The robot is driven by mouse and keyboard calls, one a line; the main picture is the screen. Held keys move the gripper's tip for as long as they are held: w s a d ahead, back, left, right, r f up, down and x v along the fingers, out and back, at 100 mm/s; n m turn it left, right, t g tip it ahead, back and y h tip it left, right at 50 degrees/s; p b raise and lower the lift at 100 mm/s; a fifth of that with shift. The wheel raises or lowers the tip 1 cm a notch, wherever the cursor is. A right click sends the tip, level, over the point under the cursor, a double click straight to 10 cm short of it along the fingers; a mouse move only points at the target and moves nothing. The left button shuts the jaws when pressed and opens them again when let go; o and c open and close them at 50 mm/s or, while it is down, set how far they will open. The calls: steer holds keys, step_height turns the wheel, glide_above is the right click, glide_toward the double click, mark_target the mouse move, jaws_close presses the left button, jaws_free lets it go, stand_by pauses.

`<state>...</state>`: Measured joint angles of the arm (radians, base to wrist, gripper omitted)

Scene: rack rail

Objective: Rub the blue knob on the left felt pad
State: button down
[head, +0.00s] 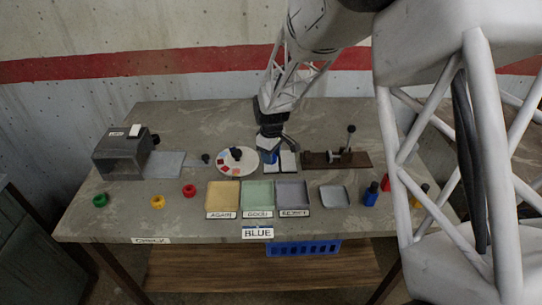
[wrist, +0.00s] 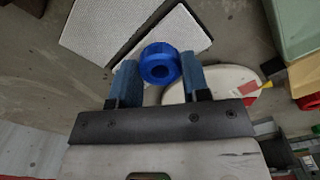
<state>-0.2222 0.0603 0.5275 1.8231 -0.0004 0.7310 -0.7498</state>
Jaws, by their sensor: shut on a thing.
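My gripper (wrist: 161,76) is shut on the blue knob (wrist: 159,63), a round ring-like piece with a dark centre, held between two blue fingers. The left felt pad (wrist: 180,22) is a pale panel right behind the knob in the wrist view; whether they touch cannot be told. The right felt pad (wrist: 105,22) lies beside it, across a dark edge. In the head view my gripper (head: 269,156) is low over the left pad and mostly hides it; the right pad (head: 289,160) shows beside it.
A white disc (head: 226,168) with coloured patches stands close left of my gripper. A rail fixture with a lever (head: 343,159) is close right. AGAIN (head: 222,194), GOOD (head: 258,194) and third (head: 292,193) trays lie in front. A grey machine (head: 122,155) stands far left.

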steer(key=shift+w, duration=0.4)
steer(key=shift+w, duration=0.6)
steer(key=shift+w+f, duration=0.1)
steer(key=shift+w, duration=0.05)
stand_by(0.4)
steer(key=shift+w, duration=0.55)
steer(key=shift+s, duration=0.15)
steer(key=shift+s, duration=0.55)
steer(key=shift+s, duration=0.2)
stand_by(0.3)
steer(key=shift+s, duration=0.55)
steer(key=shift+s, duration=0.15)
